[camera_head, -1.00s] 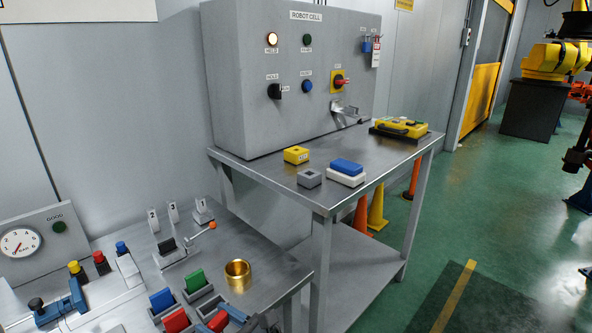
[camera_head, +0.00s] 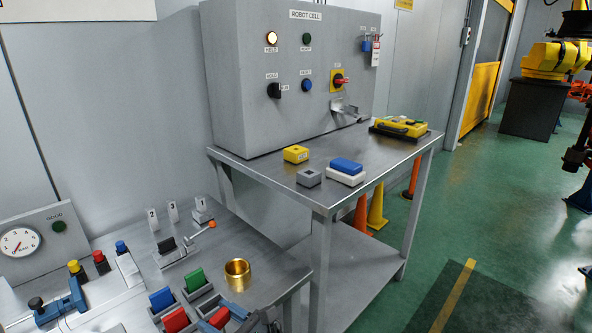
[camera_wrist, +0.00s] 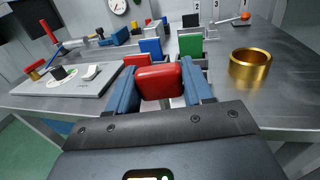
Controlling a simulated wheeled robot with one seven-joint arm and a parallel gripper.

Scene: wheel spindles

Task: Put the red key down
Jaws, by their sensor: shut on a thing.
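The red key (camera_wrist: 159,82) is a glossy red block between the two blue fingers of my gripper (camera_wrist: 160,88) in the wrist view. My gripper is shut on it. In the head view this red key (camera_head: 219,317) shows at the bottom edge, with a blue finger (camera_head: 238,311) beside it. It is at the front right of a group of grey holders (camera_head: 208,302). I cannot tell whether its underside rests in a holder, as its lower part is hidden. Another red block (camera_head: 175,320), a blue block (camera_head: 160,298) and a green block (camera_head: 194,280) sit in the holders.
A brass ring (camera_head: 237,274) stands right of the holders, close to my gripper. Numbered tags (camera_head: 172,212) and an orange-knobbed lever (camera_head: 211,224) stand behind. A pale fixture plate (camera_wrist: 75,82) lies left in the wrist view. The bench (camera_head: 262,262) is bare behind the ring.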

